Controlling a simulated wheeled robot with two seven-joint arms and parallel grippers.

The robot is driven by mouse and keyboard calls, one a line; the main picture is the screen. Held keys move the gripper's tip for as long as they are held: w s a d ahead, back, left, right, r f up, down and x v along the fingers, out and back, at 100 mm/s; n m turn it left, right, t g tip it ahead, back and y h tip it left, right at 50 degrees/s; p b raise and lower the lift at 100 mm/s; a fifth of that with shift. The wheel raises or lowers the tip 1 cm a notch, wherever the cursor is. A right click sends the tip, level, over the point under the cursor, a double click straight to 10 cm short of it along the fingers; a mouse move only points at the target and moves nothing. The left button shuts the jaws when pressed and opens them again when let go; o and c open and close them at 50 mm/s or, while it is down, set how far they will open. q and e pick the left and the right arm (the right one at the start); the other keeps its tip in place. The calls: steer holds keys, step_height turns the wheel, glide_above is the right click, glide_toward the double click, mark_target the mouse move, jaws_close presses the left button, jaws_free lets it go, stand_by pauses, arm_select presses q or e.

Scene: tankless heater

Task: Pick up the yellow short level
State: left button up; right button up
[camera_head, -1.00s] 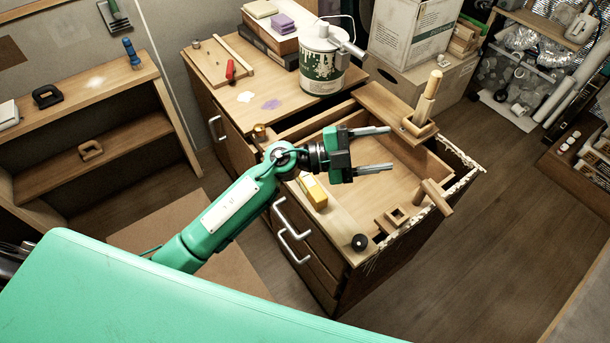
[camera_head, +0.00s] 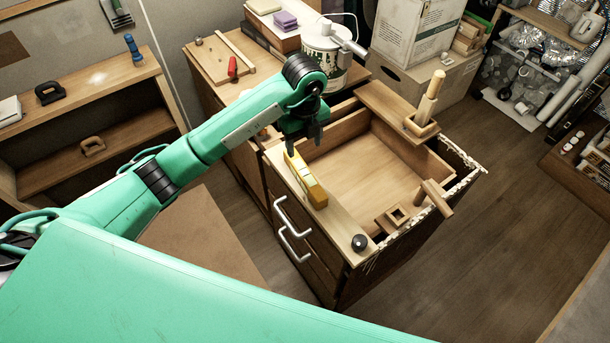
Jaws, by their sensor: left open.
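The yellow short level (camera_head: 309,184) lies on the wooden ledge along the near-left side of the open-topped drawer cabinet. Its far end sits just below my left gripper. My left gripper (camera_head: 304,142) points down and is open, with its dark fingers above and slightly beyond the level's far end. I cannot tell whether the fingers touch the level, but they are not shut on it. My right gripper is not in view.
The cabinet's open compartment (camera_head: 370,165) lies right of the level. A paint can (camera_head: 322,48) stands behind my left arm.

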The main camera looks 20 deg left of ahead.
arm_select(q)
step_height(320, 180, down, 7)
steer(key=shift+f+p, duration=0.1)
steer(key=shift+p, duration=0.7)
steer(key=f, duration=0.1)
steer(key=f+p, duration=0.1)
steer(key=f, duration=0.1)
steer(key=f+p, duration=0.1)
steer(key=shift+s+d+f, duration=0.15)
steer(key=shift+s+d, duration=0.05)
steer(key=shift+s, duration=0.2)
steer(key=shift+f, duration=0.6)
steer(key=shift+w, duration=0.1)
jaws_close()
steer(key=shift+r, duration=0.1)
step_height(320, 180, up, 14)
steer(key=b, duration=0.4)
step_height(320, 180, up, 6)
glide_above(305, 173)
steer(key=shift+w+p, duration=0.1)
steer(key=shift+p, duration=0.25)
